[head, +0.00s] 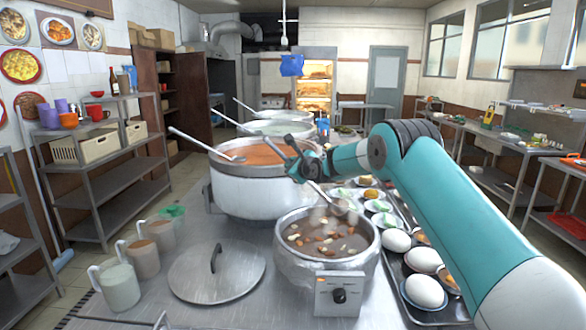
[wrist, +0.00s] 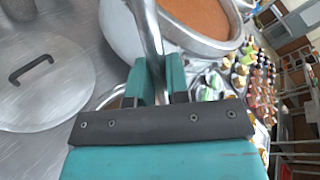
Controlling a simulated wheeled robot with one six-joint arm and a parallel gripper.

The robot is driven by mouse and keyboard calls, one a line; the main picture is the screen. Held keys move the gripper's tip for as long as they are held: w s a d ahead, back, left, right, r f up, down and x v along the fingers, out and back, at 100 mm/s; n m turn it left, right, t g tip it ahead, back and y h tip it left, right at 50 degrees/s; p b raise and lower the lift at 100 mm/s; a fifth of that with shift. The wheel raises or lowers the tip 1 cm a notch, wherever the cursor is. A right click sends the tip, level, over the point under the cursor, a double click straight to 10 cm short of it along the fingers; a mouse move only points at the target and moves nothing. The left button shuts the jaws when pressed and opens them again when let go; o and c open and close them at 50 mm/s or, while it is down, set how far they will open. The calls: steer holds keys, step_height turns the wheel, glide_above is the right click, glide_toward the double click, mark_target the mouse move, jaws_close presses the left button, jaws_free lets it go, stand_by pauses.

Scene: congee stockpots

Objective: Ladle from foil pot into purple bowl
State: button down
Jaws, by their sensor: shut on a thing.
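The foil pot (head: 326,262) stands on the counter at the front, foil wrapped round its outside, with brown congee and pale and reddish bits inside. My gripper (head: 304,166) is above the pot's back edge, shut on a metal ladle handle (head: 321,193). The handle slants down toward the pot's back part; its lower end is hard to make out. In the wrist view the handle (wrist: 150,35) runs between the teal fingers (wrist: 158,80). Purple vessels (head: 61,106) stand on the left shelf; I cannot tell whether one is the purple bowl.
A large pot of orange soup (head: 262,190) with its own ladle stands behind. A lid (head: 216,272) lies flat left of the foil pot, near several mugs (head: 119,287). Trays with eggs (head: 424,290) and small dishes lie to the right.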

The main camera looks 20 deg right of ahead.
steer(key=shift+r, duration=0.1)
steer(key=shift+n+h+p, duration=0.3)
steer(key=shift+n+p, duration=0.1)
steer(key=shift+n, duration=0.1)
steer(key=shift+n+g, duration=0.3)
steer(key=shift+g, duration=0.1)
steer(key=s+a+r+b, duration=0.2)
steer(key=s+a, duration=0.1)
steer(key=s, duration=0.6)
steer(key=s+a+r+b, duration=0.3)
steer(key=s, duration=0.7)
steer(key=shift+a+f, duration=0.1)
stand_by(0.3)
